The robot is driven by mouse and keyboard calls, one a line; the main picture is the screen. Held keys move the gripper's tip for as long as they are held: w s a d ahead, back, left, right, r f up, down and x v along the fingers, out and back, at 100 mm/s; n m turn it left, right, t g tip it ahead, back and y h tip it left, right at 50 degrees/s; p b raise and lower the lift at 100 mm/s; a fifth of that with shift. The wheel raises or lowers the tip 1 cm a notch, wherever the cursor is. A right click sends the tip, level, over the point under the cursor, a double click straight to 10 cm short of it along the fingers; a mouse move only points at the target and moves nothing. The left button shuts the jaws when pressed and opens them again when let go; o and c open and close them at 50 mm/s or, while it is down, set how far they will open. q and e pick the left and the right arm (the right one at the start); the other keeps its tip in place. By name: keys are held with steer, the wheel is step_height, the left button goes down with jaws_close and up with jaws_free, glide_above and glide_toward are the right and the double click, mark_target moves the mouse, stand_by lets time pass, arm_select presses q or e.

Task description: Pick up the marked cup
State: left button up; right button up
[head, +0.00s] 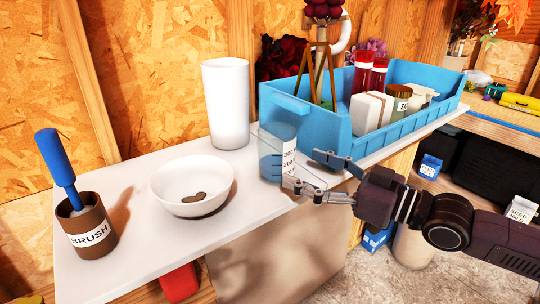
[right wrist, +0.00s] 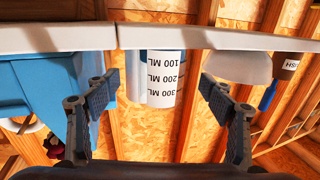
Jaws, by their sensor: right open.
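The marked cup (head: 271,152) is clear with a bluish look and a white scale strip of ML marks. It stands upright on the white tabletop (head: 125,255), close to the front of the blue bin. My right gripper (head: 309,171) is open and empty at the table's front edge, its fingers pointing toward the cup. In the right wrist view the picture is upside down, and the marked cup (right wrist: 165,78) shows between the two spread fingers of my right gripper (right wrist: 160,95). I cannot tell whether a finger touches it. My left gripper is not in view.
A blue bin (head: 310,121) with jars and boxes stands right behind the cup. A tall white cup (head: 228,105), a white bowl (head: 172,201) and a brown brush holder (head: 90,228) stand to the left. The front left tabletop is clear.

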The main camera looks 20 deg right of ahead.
mark_target(292, 160)
steer(key=shift+w+d+r, duration=0.1)
steer(key=shift+w+r, duration=0.05)
steer(key=shift+w, duration=0.05)
steer(key=shift+w+a, duration=0.5)
steer(key=shift+a, duration=0.35)
steer(key=shift+w+a+r+p, duration=0.25)
steer(key=shift+w+p, duration=0.15)
steer(key=shift+p, duration=0.25)
steer(key=p+x, duration=0.2)
steer(key=x, duration=0.1)
steer(key=shift+w+a, duration=0.2)
steer(key=shift+w, duration=0.1)
steer(key=shift+w+a+f+p, duration=0.1)
steer(key=shift+w+a+p, duration=0.15)
steer(key=shift+p, duration=0.05)
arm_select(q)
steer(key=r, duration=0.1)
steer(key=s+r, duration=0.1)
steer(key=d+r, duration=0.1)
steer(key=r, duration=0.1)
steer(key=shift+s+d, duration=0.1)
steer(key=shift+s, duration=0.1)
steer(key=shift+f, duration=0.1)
arm_select(e)
steer(key=shift+c, duration=0.5)
